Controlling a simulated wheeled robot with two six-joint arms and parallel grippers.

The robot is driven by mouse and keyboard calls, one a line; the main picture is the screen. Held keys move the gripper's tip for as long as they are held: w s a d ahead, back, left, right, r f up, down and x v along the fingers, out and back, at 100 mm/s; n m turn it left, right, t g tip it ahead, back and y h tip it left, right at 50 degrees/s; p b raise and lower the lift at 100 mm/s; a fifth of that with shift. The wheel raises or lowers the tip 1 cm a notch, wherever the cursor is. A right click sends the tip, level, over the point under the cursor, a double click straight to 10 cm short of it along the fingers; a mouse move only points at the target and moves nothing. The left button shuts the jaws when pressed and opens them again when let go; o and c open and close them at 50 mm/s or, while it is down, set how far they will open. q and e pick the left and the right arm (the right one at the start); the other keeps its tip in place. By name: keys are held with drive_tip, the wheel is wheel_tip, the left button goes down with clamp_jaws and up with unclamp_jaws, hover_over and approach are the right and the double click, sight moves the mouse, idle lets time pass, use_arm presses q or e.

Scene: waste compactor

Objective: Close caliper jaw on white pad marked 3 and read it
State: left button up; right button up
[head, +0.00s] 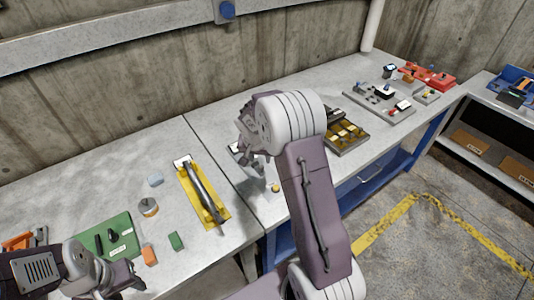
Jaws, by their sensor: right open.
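My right gripper (258,182) hangs over the workbench near the middle of the head view, fingers pointing down and open. Its wrist and arm hide part of the bench behind it. A small yellowish round piece (276,188) lies just beside its fingertips. My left gripper (138,284) is low at the left, beside a green mat; its jaw state is unclear. I cannot make out a caliper for sure, nor a pad with a readable 3. A small whitish patch (182,162) shows at the far end of a yellow tray (219,199) holding a long grey tool (202,191).
A green mat (120,245) with dark items, a round tin (148,206), an orange block (149,256) and a green block (176,241) lie at left. A compartmented tray (345,137) and a grey fixture plate (391,115) stand right of my arm. Bare bench separates several items.

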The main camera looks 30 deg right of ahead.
sight(261, 167)
drive_tip(key=p+x, duration=0.1)
drive_tip(key=x, duration=0.6)
drive_tip(key=shift+w+f, duration=0.2)
drive_tip(key=shift+f, duration=0.1)
drive_tip(key=shift+w+f, duration=0.1)
drive_tip(key=shift+f, duration=0.35)
drive_tip(key=shift+a, duration=0.1)
